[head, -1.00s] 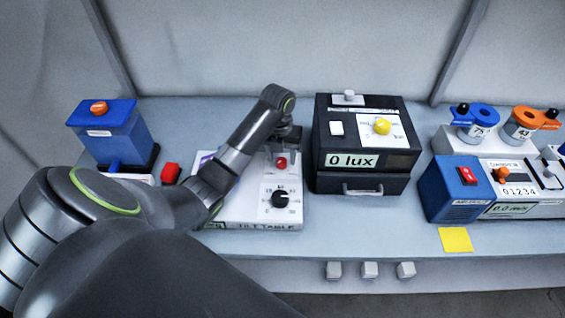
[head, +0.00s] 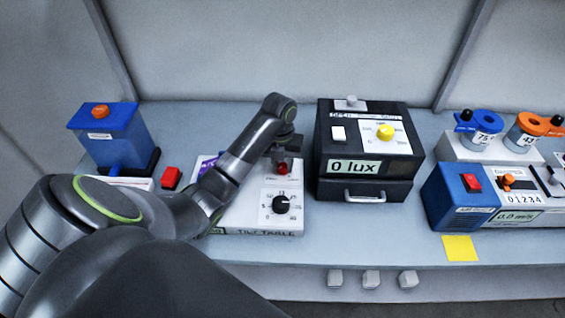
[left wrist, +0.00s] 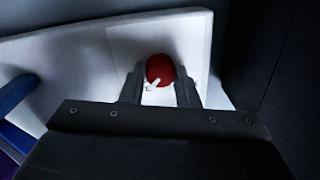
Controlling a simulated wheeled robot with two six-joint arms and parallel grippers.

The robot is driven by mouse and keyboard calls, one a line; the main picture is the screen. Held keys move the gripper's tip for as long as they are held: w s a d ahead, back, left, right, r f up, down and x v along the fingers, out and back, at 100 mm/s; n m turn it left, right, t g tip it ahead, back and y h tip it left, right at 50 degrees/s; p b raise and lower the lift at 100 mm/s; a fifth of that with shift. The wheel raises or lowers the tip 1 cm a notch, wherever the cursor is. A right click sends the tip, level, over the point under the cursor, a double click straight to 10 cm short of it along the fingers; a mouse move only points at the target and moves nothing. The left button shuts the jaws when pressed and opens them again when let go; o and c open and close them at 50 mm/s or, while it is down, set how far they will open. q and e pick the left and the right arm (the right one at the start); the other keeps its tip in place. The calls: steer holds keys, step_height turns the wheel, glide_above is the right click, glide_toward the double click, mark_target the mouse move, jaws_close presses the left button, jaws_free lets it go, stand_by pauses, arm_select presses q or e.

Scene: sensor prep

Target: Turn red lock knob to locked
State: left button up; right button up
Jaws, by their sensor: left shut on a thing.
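The red lock knob (head: 283,168) is on the white tilt table box (head: 253,222), near its back right. In the left wrist view the knob (left wrist: 160,70) shows as a round red disc with a white pointer mark toward its lower left. My left gripper (head: 284,162) reaches down over the knob from above. In the left wrist view its two fingers (left wrist: 160,88) stand on either side of the knob and are shut on it. The label beside the knob is mostly hidden or too small to read. My right gripper is in neither view.
A black dial (head: 281,204) sits just in front of the knob. A black box (head: 363,150) reading "0 lux" stands close on the right. A red block (head: 171,178) and a blue container (head: 108,135) are on the left.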

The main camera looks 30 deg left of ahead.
arm_select(q)
steer(key=shift+r+n+p, duration=0.2)
steer(key=shift+n+p, duration=0.8)
steer(key=shift+p, duration=0.25)
steer(key=n+p, duration=0.7)
steer(key=n, duration=0.1)
steer(key=shift+d, duration=0.1)
steer(key=n+p, duration=0.1)
steer(key=n, duration=0.1)
steer(key=shift+f+n+p, duration=0.15)
steer(key=shift+n+p, duration=0.15)
steer(key=shift+f+n+y, duration=0.1)
steer(key=shift+n+y, duration=0.2)
steer(key=shift+n, duration=2.3)
steer(key=o, duration=1)
